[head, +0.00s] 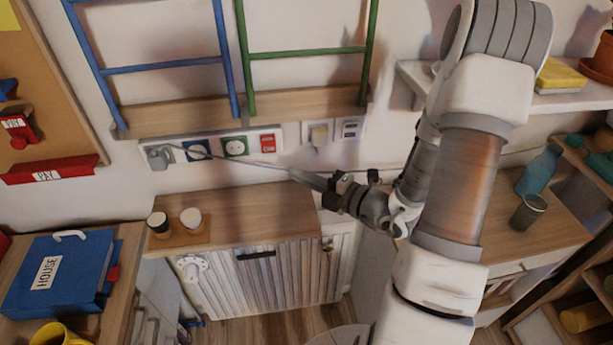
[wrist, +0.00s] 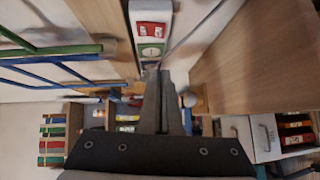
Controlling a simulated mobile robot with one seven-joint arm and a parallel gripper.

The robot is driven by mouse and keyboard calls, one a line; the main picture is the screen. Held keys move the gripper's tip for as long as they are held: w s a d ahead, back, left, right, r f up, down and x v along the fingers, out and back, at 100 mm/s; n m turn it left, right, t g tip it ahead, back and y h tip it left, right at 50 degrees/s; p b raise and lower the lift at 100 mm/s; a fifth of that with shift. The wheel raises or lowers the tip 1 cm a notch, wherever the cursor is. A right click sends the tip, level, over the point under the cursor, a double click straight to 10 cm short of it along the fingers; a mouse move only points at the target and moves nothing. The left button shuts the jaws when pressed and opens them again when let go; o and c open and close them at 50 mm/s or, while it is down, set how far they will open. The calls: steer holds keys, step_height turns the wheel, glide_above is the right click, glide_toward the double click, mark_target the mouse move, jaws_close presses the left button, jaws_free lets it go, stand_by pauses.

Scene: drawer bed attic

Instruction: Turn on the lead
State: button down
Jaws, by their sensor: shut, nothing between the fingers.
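The lead is a white power strip (head: 219,158) on the wall above the wooden cabinet top. It has a grey plug (head: 160,157) at its left end, a blue socket (head: 197,151), a green socket (head: 235,146) and a red switch (head: 267,142) at its right end. In the wrist view the strip (wrist: 152,13) is at top centre, with the red switch (wrist: 152,30) above the green socket (wrist: 152,50). My gripper (head: 294,173) is shut and empty, appearing below and right of the red switch. In the wrist view my fingertips (wrist: 158,73) hide the strip's lower part.
A thin grey cable (head: 245,161) runs close by the strip. Two small cups (head: 191,220) sit on the cabinet top (head: 255,205). A wall socket (head: 319,132) is to the right.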

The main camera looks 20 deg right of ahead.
mark_target(267, 152)
steer(key=w, duration=0.3)
steer(key=w+a, duration=0.1)
steer(key=w, duration=0.2)
steer(key=w+a+f, duration=0.1)
steer(key=w, duration=0.1)
steer(key=shift+w+a+b, duration=0.25)
steer(key=shift+w+b, duration=0.05)
steer(key=shift+w, duration=0.1)
steer(key=shift+w+f+n+t+b, duration=0.25)
steer(key=shift+w+n+t+b, duration=0.05)
steer(key=shift+b, duration=0.2)
steer(key=shift+r, duration=0.15)
steer(key=shift+s, duration=0.1)
